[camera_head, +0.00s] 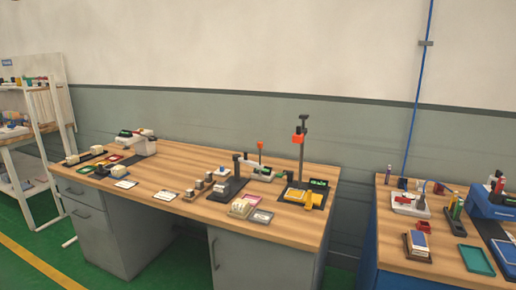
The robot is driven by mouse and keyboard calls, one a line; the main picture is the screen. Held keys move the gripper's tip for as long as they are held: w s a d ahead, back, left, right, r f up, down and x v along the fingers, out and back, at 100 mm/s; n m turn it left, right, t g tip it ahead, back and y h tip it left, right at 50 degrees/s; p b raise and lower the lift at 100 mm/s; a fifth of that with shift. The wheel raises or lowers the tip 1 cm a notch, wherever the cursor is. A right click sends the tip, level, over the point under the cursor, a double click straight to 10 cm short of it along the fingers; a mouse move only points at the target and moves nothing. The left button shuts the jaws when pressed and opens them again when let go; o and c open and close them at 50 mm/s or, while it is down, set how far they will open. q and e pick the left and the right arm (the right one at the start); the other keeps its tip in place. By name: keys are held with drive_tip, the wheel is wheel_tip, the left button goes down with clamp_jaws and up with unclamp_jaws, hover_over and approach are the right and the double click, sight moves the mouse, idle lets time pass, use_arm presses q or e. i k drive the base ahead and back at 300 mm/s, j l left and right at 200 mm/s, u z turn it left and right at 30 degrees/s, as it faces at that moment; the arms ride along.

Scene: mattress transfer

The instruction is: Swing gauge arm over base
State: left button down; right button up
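A tall dark stand (302,152) rises at the right end of the wooden workbench (155,178), with an orange-red and black head (298,136) near its top. It looks like the gauge stand, but the view is too small to tell its arm apart for certain. A black base plate (317,202) lies at its foot, with a yellow block (297,195) and a green board (319,184) on or beside it. A shorter dark post on a base (228,190) stands to the left. Neither of my grippers is in view.
A second bench (377,230) with a blue side stands at the right, holding a green tray (476,260) and small parts. A gap separates the benches. White shelving (45,150) stands at the far left.

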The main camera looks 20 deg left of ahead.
sight(236, 157)
drive_tip(key=i, duration=0.55)
drive_tip(key=i+l, duration=0.1)
drive_tip(key=i, duration=0.45)
drive_tip(key=u, duration=0.05)
